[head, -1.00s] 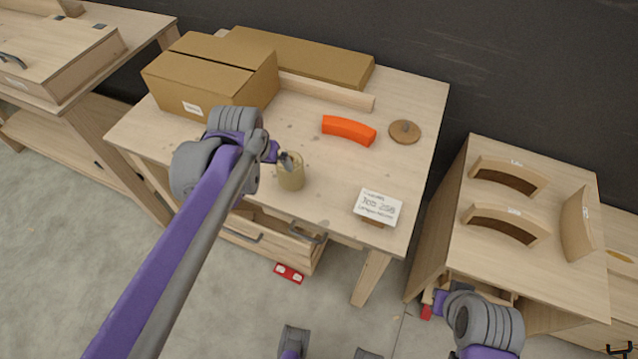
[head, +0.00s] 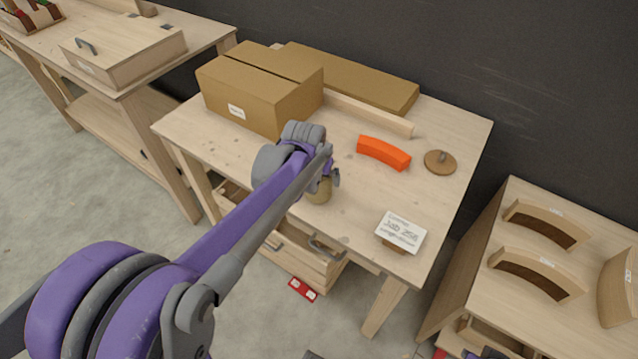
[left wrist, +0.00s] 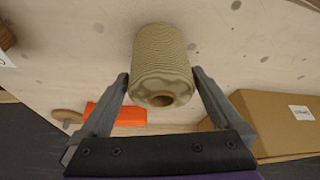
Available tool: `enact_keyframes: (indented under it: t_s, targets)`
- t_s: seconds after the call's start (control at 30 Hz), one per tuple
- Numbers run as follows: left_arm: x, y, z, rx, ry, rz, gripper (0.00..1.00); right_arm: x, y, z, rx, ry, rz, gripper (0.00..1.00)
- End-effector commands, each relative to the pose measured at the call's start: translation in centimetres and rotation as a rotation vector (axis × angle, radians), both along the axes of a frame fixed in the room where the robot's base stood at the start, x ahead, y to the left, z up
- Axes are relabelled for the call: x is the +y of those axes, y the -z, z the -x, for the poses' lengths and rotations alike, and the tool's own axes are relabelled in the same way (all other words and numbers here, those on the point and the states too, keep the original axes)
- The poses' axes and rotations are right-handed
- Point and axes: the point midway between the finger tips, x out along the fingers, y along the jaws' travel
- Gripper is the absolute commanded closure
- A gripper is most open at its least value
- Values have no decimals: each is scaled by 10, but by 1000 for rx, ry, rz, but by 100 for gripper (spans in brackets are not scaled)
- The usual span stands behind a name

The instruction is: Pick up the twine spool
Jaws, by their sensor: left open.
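The twine spool is a beige ribbed cylinder with a hole in its end. In the head view the spool (head: 319,191) stands on the wooden table, partly hidden by my left gripper (head: 331,177). In the left wrist view the spool (left wrist: 163,62) lies between the fingers of my left gripper (left wrist: 161,80), its holed end facing the camera. The fingers are open, one on each side of it. I cannot tell whether either finger touches it. A small purple and grey part of my right arm shows at the bottom edge of the head view; its fingers cannot be made out.
On the table are a cardboard box (head: 255,90), an orange curved block (head: 384,153), a round wooden lid (head: 440,162), and a white card (head: 401,233). An open drawer (head: 310,262) juts out below the front edge. Curved wooden forms (head: 546,224) sit on the right-hand unit.

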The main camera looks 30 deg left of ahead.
Motion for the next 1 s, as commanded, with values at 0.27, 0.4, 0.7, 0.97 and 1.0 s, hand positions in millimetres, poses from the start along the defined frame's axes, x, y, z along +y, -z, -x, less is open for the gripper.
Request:
enact_keyframes:
  t_s: [0.27,0.4,0.7,0.97,1.0]
  targets:
    - [4,32,-12,0,0,0,0,0,4,1,1,0,0,100]
    - [4,32,-13,0,0,0,0,0,4,1,1,0,0,100]
    - [4,32,-13,0,0,0,38,0,4,1,1,0,0,100]
    - [4,32,-13,0,0,0,77,0,4,1,1,0,0,100]
    - [4,32,-13,0,0,0,77,0,4,1,1,0,0,100]
